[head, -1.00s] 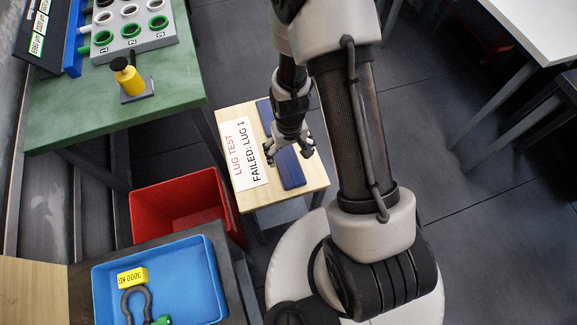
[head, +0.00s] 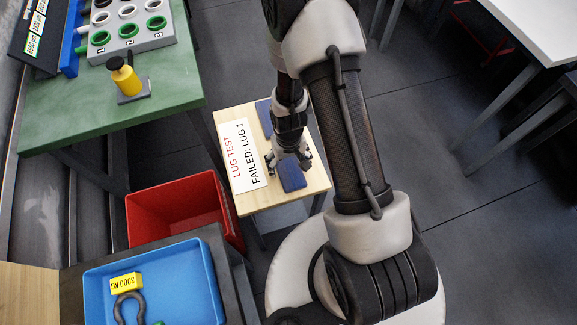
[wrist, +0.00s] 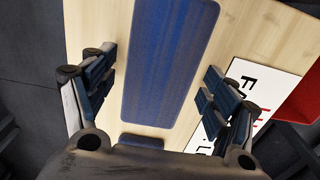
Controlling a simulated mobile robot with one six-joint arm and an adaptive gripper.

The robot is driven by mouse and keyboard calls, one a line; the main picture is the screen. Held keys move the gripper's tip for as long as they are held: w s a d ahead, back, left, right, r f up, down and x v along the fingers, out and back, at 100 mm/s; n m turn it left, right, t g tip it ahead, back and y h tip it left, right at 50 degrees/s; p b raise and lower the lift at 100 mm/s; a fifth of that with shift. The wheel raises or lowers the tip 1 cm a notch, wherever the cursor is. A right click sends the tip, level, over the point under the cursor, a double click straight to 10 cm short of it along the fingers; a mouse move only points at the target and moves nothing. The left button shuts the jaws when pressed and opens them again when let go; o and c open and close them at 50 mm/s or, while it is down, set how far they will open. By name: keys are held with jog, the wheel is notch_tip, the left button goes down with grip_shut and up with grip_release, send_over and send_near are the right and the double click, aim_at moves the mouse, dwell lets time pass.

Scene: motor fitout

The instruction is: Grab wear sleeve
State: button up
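A flat dark-blue pad (head: 293,176), which looks like the wear sleeve, lies on the small wooden table (head: 240,196). It appears as a long blue strip with rounded corners in the wrist view (wrist: 170,60). A second blue piece (wrist: 140,142) shows partly behind my gripper's body, with a narrow strip of wood between the two. My gripper (head: 289,160) is open above the blue pads. In the wrist view its fingers (wrist: 155,95) stand wide apart on either side of the long strip, with nothing between the pads. Whether the fingertips touch the table is unclear.
A white "LUG TEST FAILED: LUG 1" sign (head: 243,155) lies beside the gripper. A red bin (head: 185,205) and a blue tray (head: 200,285) with a yellow-tagged shackle stand left. A green bench (head: 60,125) holds a ring block (head: 131,28) and a yellow bottle (head: 127,78).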

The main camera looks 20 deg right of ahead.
jog(key=c, duration=0.9)
jog(key=shift+r, duration=0.1)
